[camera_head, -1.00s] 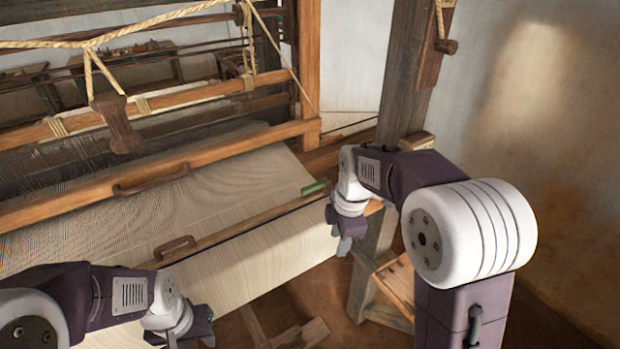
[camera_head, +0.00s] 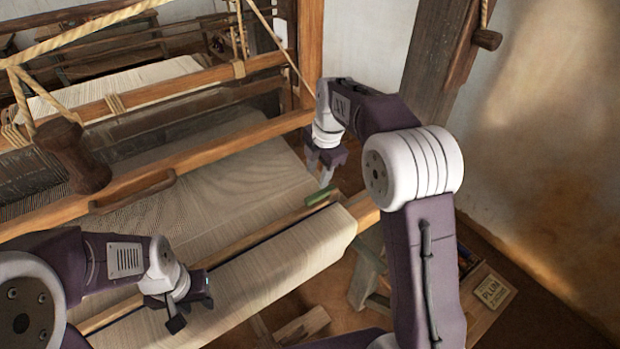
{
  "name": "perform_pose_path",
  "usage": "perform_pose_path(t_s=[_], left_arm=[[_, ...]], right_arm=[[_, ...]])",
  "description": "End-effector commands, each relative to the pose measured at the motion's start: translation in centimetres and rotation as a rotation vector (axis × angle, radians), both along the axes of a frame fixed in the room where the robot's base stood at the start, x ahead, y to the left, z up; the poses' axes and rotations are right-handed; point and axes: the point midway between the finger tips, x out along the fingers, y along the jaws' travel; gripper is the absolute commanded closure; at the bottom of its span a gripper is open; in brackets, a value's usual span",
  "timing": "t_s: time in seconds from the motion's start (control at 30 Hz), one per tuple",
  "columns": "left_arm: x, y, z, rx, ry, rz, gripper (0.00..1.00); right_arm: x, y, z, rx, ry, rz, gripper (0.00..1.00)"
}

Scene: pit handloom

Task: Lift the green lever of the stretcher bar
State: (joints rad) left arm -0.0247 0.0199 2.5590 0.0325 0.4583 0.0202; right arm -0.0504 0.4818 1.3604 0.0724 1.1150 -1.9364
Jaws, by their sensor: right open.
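The green lever (camera_head: 321,192) lies at the right end of the stretcher bar (camera_head: 249,239), a thin wooden bar across the pale cloth (camera_head: 270,275). My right gripper (camera_head: 319,173) points down just above the lever, with its two fingers apart. One fingertip looks very near the lever; I cannot tell whether it touches. My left gripper (camera_head: 190,314) is open and empty over the left part of the cloth, and my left arm hides part of the bar there.
A wooden beam with a handle (camera_head: 132,193) crosses behind the bar. A wooden mallet-like piece (camera_head: 73,155) hangs on rope at the left. A thick post (camera_head: 432,60) stands behind my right arm.

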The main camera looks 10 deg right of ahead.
Motion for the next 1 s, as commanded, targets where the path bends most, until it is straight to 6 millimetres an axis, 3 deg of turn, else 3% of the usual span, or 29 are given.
perform_pose_path(t_s=[0.17,0.6,0.93,0.97,1.0], left_arm=[[-0.1,0.0,0.1,0.0,0.001,0.0,0.64],[0.0,0.0,1.8,0.0,0.0,0.0,0.64],[0.0,0.0,1.8,0.0,0.001,0.0,0.64],[0.0,0.0,1.8,0.0,0.001,0.0,0.64],[0.0,0.0,1.8,0.0,0.001,0.0,0.64]], right_arm=[[0.0,0.0,-0.4,0.0,0.002,-0.001,0.6],[1.3,0.6,-8.0,0.0,0.003,-0.001,0.6],[1.5,0.7,-9.0,0.0,0.001,0.0,0.6],[1.5,0.7,-8.9,0.0,0.001,-0.001,0.63],[1.5,0.7,-8.9,0.0,0.001,-0.001,0.74]])
